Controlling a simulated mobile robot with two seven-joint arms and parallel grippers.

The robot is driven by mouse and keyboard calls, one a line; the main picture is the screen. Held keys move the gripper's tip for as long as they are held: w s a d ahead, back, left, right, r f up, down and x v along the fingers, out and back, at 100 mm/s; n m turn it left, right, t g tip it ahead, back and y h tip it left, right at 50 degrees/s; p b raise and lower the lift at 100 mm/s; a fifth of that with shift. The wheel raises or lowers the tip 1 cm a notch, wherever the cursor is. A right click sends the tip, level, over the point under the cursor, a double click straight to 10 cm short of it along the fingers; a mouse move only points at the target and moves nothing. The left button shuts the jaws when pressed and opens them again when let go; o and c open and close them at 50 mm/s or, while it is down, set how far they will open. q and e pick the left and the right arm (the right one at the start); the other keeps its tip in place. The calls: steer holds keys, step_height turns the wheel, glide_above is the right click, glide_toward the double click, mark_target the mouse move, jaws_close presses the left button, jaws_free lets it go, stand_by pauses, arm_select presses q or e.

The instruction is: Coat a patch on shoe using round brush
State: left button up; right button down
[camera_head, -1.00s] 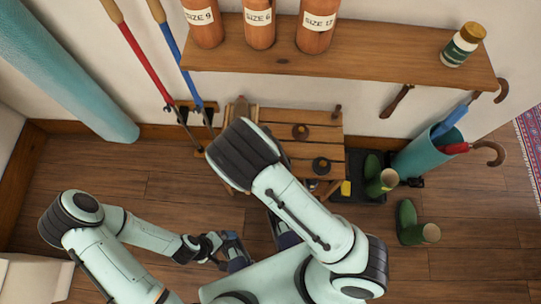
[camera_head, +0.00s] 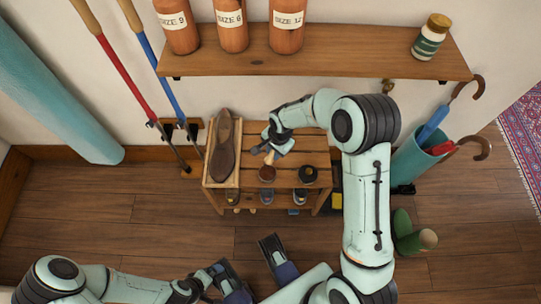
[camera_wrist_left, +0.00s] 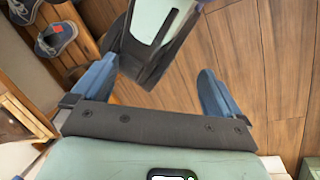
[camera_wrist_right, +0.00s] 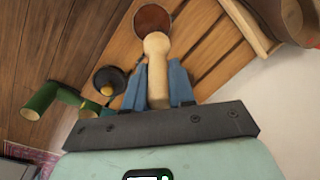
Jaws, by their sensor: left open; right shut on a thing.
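A brown shoe (camera_head: 222,150) lies lengthwise on a wooden tray (camera_head: 206,170) at the left end of the slatted bench. My right gripper (camera_head: 274,150) is over the bench, right of the shoe, shut on the pale wooden handle of the round brush (camera_head: 268,158). In the right wrist view the brush (camera_wrist_right: 156,45) points at a round tin of reddish-brown polish (camera_wrist_right: 153,20); whether they touch cannot be told, and the bristles are hidden. This tin also shows in the head view (camera_head: 267,174). My left gripper (camera_wrist_left: 157,75) is open and empty, low and away from the bench.
The lower shelf holds several shoes. A wall shelf (camera_head: 340,58) with labelled bottles and a jar (camera_head: 430,38) hangs above. An umbrella stand (camera_head: 412,165) and green boots (camera_head: 405,230) are to the right.

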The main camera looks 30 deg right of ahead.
step_height(320, 180, down, 5)
steer(key=b, duration=0.3)
steer(key=shift+f, duration=0.1)
arm_select(q)
steer(key=w+a+f+t+y, duration=0.1)
steer(key=w+a+f+t, duration=0.1)
steer(key=w, duration=0.4)
steer(key=shift+a+f+b, duration=0.4)
steer(key=shift+a+f, duration=0.05)
steer(key=shift+f, duration=0.8)
arm_select(e)
steer(key=shift+f, duration=0.35)
arm_select(q)
steer(key=shift+f+b, duration=0.35)
steer(key=shift+f, duration=0.05)
arm_select(e)
steer(key=shift+f, duration=0.65)
steer(key=shift+r+p, duration=2.5)
steer(key=shift+r, duration=1.1)
arm_select(q)
step_height(320, 180, up, 6)
steer(key=shift+w+f, duration=0.1)
